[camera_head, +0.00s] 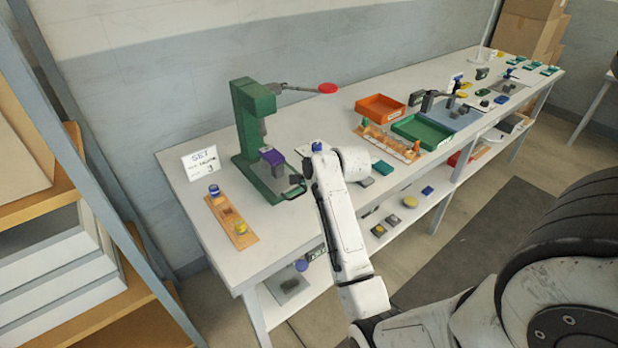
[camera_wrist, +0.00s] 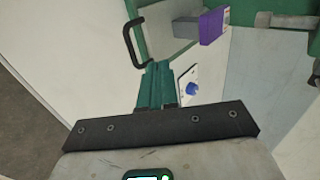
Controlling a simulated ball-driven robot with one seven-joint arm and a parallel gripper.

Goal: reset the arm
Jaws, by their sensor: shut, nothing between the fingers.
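My white arm reaches over the front of the bench (camera_head: 265,235). Its end, my gripper (camera_head: 293,188), is beside the base of the green press (camera_head: 250,120) and partly hidden by my wrist. In the wrist view my gripper (camera_wrist: 157,68) shows its two teal fingers together, with nothing seen between them. The press has a purple block (camera_head: 272,157) low at its front and a lever with a red knob (camera_head: 328,88). The purple block also shows in the wrist view (camera_wrist: 213,27), above and right of the fingers, apart from them.
A wooden strip (camera_head: 222,212) with a blue-topped and a yellow piece lies left of the press. A sign (camera_head: 201,162) stands behind it. An orange tray (camera_head: 381,107) and a green tray (camera_head: 420,130) stand right. A black handle (camera_wrist: 128,45) is near my fingers.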

